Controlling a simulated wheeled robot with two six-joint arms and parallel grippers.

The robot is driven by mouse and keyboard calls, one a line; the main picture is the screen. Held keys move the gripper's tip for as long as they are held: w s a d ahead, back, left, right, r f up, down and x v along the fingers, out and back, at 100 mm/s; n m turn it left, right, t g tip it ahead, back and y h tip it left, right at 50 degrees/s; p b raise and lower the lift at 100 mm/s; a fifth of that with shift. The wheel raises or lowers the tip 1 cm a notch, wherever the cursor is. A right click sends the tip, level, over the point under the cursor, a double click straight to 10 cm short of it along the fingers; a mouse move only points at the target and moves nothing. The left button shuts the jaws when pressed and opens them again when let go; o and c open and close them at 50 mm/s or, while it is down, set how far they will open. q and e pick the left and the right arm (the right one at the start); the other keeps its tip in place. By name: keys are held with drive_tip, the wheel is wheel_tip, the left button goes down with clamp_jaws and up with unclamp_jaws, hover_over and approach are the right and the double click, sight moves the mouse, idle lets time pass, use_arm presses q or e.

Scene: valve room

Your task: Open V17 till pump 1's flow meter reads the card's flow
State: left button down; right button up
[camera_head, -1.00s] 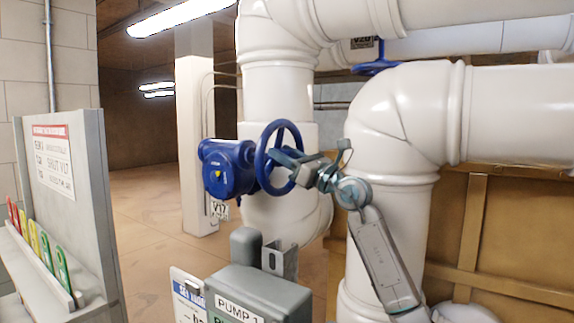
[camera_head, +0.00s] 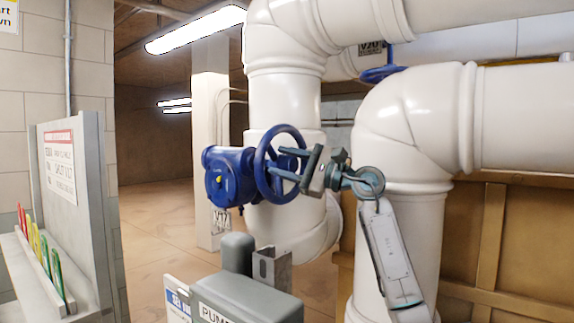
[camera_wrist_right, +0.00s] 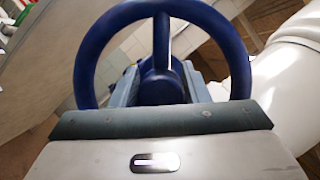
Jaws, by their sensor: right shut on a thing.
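The V17 valve has a blue body (camera_head: 228,176) and a blue handwheel (camera_head: 262,172) on its right side, in front of a white vertical pipe. A V17 tag (camera_head: 221,221) hangs below it. My right gripper (camera_head: 281,163) reaches in from the right and is shut on the handwheel's middle. In the right wrist view, its fingers lie either side of the hub (camera_wrist_right: 160,86), inside the rim (camera_wrist_right: 86,62). The grey pump 1 box (camera_head: 240,298) is cut off at the bottom, with no flow reading visible. A white and blue card (camera_head: 178,302) beside it is partly cut off. My left gripper is not in view.
Large white pipes (camera_head: 410,130) stand right of and behind my right arm. The blue V20 handwheel (camera_head: 382,73) is higher up behind. A grey board (camera_head: 75,190) with a notice and several coloured tags stands at left. Open floor lies behind the valve.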

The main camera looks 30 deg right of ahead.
drive_tip(key=shift+f+n+g, duration=0.15)
drive_tip(key=shift+n+g, duration=0.45)
drive_tip(key=shift+n, duration=0.6)
drive_tip(key=o, duration=1.3)
drive_tip(key=shift+s+d+f, duration=0.1)
drive_tip(key=shift+s+d, duration=0.05)
drive_tip(key=shift+s, duration=0.05)
drive_tip(key=b+v, duration=0.5)
drive_tip(key=v, duration=0.5)
drive_tip(key=shift+s+d, duration=0.1)
